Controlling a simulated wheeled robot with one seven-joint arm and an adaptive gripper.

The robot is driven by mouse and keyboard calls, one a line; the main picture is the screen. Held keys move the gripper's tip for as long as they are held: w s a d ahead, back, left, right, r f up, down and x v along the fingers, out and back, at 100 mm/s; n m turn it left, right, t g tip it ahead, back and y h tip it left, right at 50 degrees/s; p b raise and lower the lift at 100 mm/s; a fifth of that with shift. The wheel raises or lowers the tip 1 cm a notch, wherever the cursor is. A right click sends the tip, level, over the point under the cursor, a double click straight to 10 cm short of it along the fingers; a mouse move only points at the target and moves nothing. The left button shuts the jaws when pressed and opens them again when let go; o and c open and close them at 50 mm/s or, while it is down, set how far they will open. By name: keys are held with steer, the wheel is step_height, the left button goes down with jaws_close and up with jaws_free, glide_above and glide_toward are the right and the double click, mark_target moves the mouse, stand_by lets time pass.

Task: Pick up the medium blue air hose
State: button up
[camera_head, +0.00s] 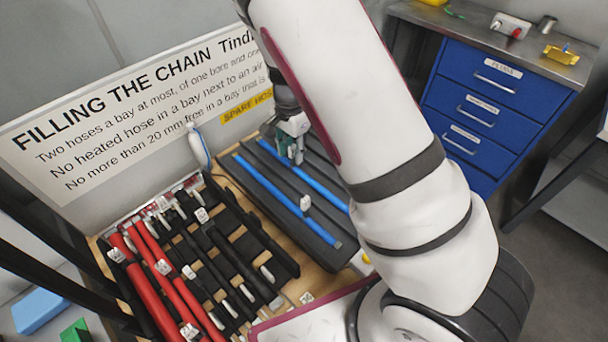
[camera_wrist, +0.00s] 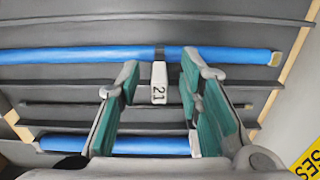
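Two blue hoses lie side by side in dark grooves. In the head view, the left blue hose (camera_head: 272,186) shows along its length with a white tag, and the right blue hose (camera_head: 318,184) is partly hidden by my arm. My gripper (camera_head: 293,154) is over the far part of the right hose. In the wrist view, one blue hose (camera_wrist: 75,56) with a white tag reading 21 crosses beyond my open fingers (camera_wrist: 160,74). Another blue hose (camera_wrist: 150,145) lies lower, partly hidden by the fingers. I cannot tell which hose is the medium one, nor whether a finger touches either.
Red hoses (camera_head: 149,257) and black hoses (camera_head: 236,259) lie in the rack to the left. A sign board (camera_head: 140,118) stands behind. A blue drawer cabinet (camera_head: 492,104) stands at the right. A thin dark rod (camera_wrist: 75,104) lies between the blue hoses.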

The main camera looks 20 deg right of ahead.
steer(key=shift+f, duration=1.35)
jaws_close()
steer(key=shift+r, duration=0.1)
